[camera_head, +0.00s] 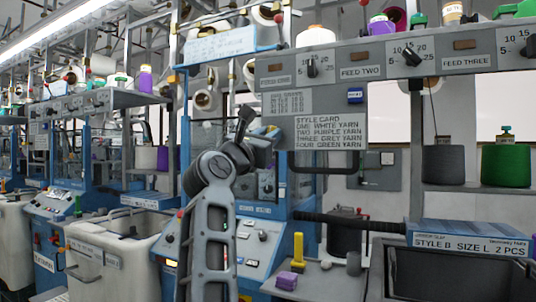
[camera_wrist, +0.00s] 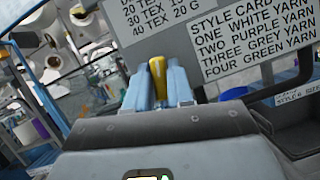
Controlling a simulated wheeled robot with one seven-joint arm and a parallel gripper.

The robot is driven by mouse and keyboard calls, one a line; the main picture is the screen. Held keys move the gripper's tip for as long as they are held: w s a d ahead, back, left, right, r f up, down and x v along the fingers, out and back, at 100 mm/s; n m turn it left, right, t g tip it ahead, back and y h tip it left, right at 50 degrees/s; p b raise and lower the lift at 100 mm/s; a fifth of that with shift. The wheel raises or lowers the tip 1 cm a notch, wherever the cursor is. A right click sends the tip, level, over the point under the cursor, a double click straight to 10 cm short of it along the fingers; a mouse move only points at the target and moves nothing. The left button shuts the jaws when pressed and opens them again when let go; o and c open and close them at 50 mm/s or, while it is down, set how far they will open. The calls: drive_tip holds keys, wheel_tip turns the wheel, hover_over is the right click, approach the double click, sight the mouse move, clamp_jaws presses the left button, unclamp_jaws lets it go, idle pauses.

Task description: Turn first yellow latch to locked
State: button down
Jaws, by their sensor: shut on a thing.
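A yellow latch (camera_wrist: 157,75) stands upright between my fingertips in the wrist view, in front of the grey machine panel (camera_wrist: 205,40). My gripper (camera_wrist: 159,88) is shut on it, with one pale blue finger on each side. The latch's lower part is hidden between the fingers. In the head view my arm reaches up to the front of the machine, left of the style card (camera_head: 328,132). I cannot make out the latch there, and my arm covers part of that area.
A yellow upright peg (camera_head: 298,247) and purple blocks (camera_head: 287,280) are on the grey ledge at lower right. A dark bar (camera_head: 350,223) runs toward the blue size box (camera_head: 468,240). White bins (camera_head: 110,245) stand at left. Yarn cones (camera_head: 506,165) sit on the right shelf.

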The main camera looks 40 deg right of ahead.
drive_tip(key=m+g+y+b, duration=0.1)
drive_tip(key=m+g+b, duration=0.1)
drive_tip(key=m, duration=0.4)
drive_tip(key=m+g+y+b, duration=0.1)
drive_tip(key=m+g+b, duration=0.1)
drive_tip(key=m+b, duration=0.3)
drive_tip(key=m+g+y+b, duration=0.1)
drive_tip(key=m+g+b, duration=0.1)
drive_tip(key=m, duration=0.5)
drive_tip(key=shift+w+r+m+g+y+b, duration=0.1)
drive_tip(key=shift+m+g+y+b, duration=0.25)
drive_tip(key=shift+b, duration=0.3)
drive_tip(key=c, duration=1.1)
unclamp_jaws()
drive_tip(key=shift+o, duration=0.2)
drive_tip(key=a, duration=0.7)
drive_tip(key=shift+w+a, duration=0.15)
drive_tip(key=shift+a, duration=0.25)
